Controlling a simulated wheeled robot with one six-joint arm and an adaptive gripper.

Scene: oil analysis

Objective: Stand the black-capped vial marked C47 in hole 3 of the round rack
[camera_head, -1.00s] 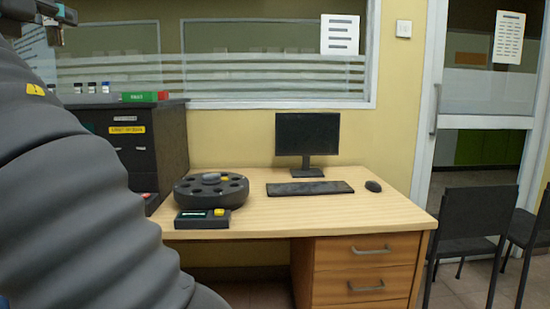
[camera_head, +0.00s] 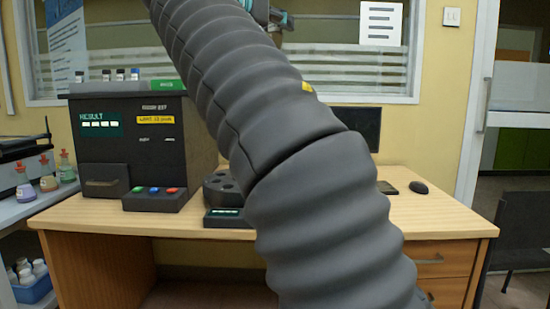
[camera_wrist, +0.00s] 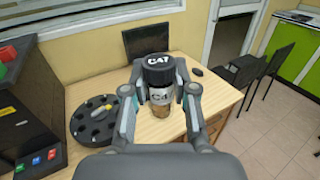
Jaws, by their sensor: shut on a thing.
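My gripper (camera_wrist: 159,82) is shut on a vial (camera_wrist: 160,98) with a black cap marked CAT. The vial is upright in the wrist view, with a pale label whose text starts like C4, and brownish contents at the bottom. It is held above the desk. The round rack (camera_wrist: 76,128) is black with holes around its top and lies to the left of the vial in the wrist view, apart from it. In the head view the rack (camera_head: 214,190) is mostly hidden behind my arm. Hole numbers are not readable.
A dark tester box (camera_head: 150,130) with coloured buttons stands left of the rack, with several vials and a green block (camera_head: 167,85) on top. A monitor (camera_head: 358,126) and mouse (camera_head: 419,187) are at the desk's right. A side shelf with flasks is far left.

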